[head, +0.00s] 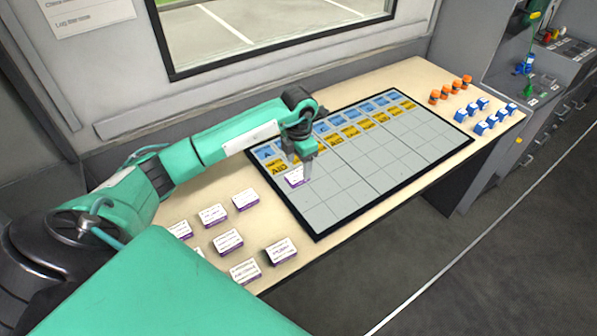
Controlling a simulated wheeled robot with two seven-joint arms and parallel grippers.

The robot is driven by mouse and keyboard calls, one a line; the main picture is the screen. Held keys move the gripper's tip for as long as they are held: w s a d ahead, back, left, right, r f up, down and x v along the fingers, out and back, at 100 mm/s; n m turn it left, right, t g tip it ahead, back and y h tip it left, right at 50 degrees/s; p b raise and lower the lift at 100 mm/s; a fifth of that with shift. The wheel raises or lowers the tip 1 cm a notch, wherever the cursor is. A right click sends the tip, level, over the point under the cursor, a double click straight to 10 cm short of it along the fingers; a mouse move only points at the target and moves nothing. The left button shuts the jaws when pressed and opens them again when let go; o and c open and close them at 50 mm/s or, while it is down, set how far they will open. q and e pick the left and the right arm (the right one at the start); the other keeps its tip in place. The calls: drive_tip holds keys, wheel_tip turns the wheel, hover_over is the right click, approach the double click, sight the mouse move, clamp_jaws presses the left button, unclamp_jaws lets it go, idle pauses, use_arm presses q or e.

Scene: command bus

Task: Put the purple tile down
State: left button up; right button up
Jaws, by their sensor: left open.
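A purple tile (295,181), white on top with a purple edge, is on the grid board (345,200) in its left column, just below the yellow header row. My left gripper (302,166) is directly above and beside this tile, pointing down, with its jaws open. The gripper covers part of the tile, and I cannot tell whether the fingers touch it. Several more purple-edged tiles (228,241) lie on the table to the left of the board. My right gripper is not in view.
Blue and yellow header cards (350,131) line the top of the board; the cells below are mostly bare. Orange pieces (445,90) and blue blocks (486,123) stand at the table's right end. A window (270,25) is behind the table.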

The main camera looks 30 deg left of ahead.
sight(299, 174)
use_arm(q)
wheel_tip(299, 174, up, 8)
drive_tip(key=b, duration=0.1)
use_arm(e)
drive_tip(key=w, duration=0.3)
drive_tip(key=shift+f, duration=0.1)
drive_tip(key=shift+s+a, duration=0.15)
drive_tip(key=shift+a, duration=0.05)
